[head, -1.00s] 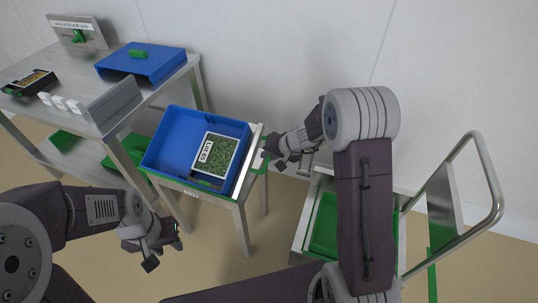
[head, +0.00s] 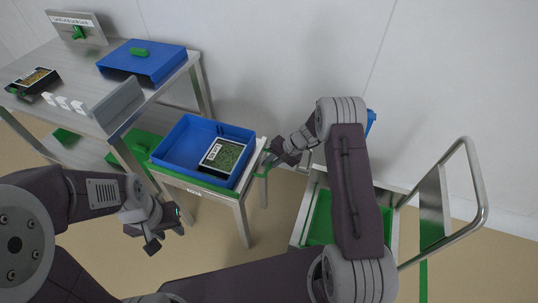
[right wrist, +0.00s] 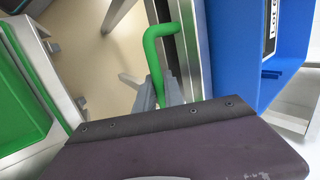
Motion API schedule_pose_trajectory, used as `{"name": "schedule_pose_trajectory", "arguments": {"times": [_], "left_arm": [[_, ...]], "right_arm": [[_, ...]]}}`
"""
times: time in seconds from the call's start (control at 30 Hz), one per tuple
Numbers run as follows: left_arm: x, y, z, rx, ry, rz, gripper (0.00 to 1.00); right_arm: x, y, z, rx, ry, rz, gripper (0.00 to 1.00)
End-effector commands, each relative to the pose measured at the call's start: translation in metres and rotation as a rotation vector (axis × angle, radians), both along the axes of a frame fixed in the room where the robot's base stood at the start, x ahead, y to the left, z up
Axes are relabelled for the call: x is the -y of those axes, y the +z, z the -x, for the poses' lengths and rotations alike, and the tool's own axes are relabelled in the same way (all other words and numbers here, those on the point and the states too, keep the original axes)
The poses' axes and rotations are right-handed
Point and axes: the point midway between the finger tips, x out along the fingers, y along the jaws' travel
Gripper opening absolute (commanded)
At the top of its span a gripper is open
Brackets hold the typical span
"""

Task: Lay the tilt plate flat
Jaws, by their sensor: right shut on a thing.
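The tilt plate (head: 256,163) is a pale metal plate on a small stand, with a blue crate (head: 178,168) resting on it. It looks level or nearly so; I cannot tell whether any gap remains underneath. A green handle (head: 262,170) sticks out at its right side. My right gripper (head: 270,160) is shut on this handle; in the right wrist view the fingertips (right wrist: 158,95) meet the bent green bar (right wrist: 160,50). My left gripper (head: 165,238) is open and empty, in front of the stand and apart from it.
A black tray with green contents (head: 222,155) lies in the crate. A metal table (head: 60,97) at left holds a blue box (head: 140,60), another tray (head: 35,80) and white blocks. A cart with a green bin (head: 318,222) stands at right.

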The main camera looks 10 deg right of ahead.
Motion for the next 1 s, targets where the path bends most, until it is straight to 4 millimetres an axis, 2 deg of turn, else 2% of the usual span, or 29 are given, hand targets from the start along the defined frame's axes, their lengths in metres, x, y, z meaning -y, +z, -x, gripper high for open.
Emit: {"name": "schedule_pose_trajectory", "arguments": {"times": [0.3, 0.33, 0.4, 0.73, 1.0], "left_arm": [[0.0, 0.001, 0.0, 0.0, 0.0, 0.0, 0.36], [0.0, 0.001, 0.0, 0.0, 0.0, 0.0, 0.36], [0.0, 0.001, 0.0, 0.0, 0.0, 0.0, 0.36], [0.0, 0.002, 0.0, 0.0, 0.0, 0.0, 0.36], [0.0, 0.022, 0.0, 0.0, 0.0, 0.0, 0.36]], "right_arm": [[0.003, -0.001, 0.0, -0.01, -0.006, -0.004, 0.0], [0.003, -0.001, 0.0, -0.01, -0.006, -0.004, 0.15], [0.003, -0.001, 0.001, -0.01, -0.006, -0.004, 0.34], [0.003, 0.002, 0.0, -0.008, -0.003, -0.005, 0.34], [0.032, 0.049, 0.012, -0.005, -0.007, -0.005, 0.34]]}}
